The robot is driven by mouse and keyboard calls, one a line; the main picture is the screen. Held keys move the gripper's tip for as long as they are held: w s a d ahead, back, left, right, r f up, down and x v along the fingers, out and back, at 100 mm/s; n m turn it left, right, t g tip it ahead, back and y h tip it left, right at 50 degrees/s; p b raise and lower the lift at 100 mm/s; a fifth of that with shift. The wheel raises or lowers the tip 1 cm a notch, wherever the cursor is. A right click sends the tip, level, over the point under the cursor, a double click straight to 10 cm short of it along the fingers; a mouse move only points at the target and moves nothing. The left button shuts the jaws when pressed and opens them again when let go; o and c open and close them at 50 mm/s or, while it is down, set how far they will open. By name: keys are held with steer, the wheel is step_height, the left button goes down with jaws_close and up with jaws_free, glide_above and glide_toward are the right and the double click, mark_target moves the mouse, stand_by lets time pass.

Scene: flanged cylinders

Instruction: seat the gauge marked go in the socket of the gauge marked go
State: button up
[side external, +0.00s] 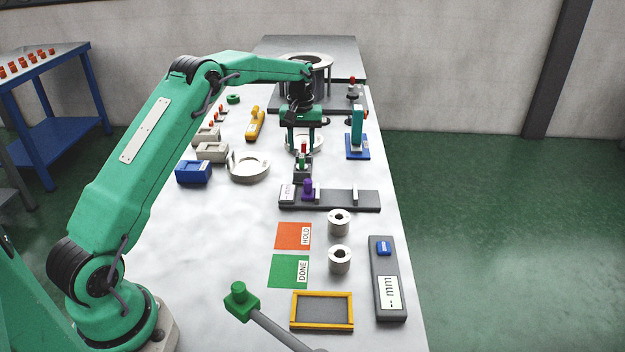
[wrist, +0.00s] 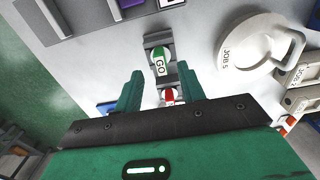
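The gauge marked GO (wrist: 160,62), green and white, stands at the dark grey gauge holder (wrist: 157,40). In the side view the gauge (side external: 302,160) is small, above the holder (side external: 302,175). I cannot tell how deep it sits; its socket is hidden. A red and white gauge (wrist: 170,97) is beside it, partly hidden by my gripper. My gripper (wrist: 159,72) is open, its two green fingers apart with the gauges seen between and beyond them. In the side view my gripper (side external: 302,148) points down over the holder and looks empty.
A grey bar with a purple block (side external: 308,189) lies in front of the holder. A round JOB 5 dish (side external: 248,166) is to the left, a teal upright on a blue base (side external: 357,146) to the right. Two white flanged cylinders (side external: 339,222) stand nearer the front.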

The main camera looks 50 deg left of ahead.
steer(key=shift+r, duration=1.25)
steer(key=shift+s+d+r, duration=0.15)
steer(key=shift+d+r, duration=0.15)
steer(key=shift+r, duration=0.25)
steer(key=s+d+r+m+t, duration=0.35)
steer(key=s+d+r, duration=0.75)
steer(key=s+r, duration=0.4)
steer(key=s+d+f+m+t, duration=0.1)
steer(key=s+d+m, duration=0.1)
steer(key=s, duration=0.8)
steer(key=s+d+f+m+t, duration=0.1)
steer(key=s+d, duration=0.4)
steer(key=s, duration=0.5)
steer(key=shift+s+f+m, duration=0.35)
steer(key=shift+f+m, duration=0.45)
steer(key=shift+m, duration=0.45)
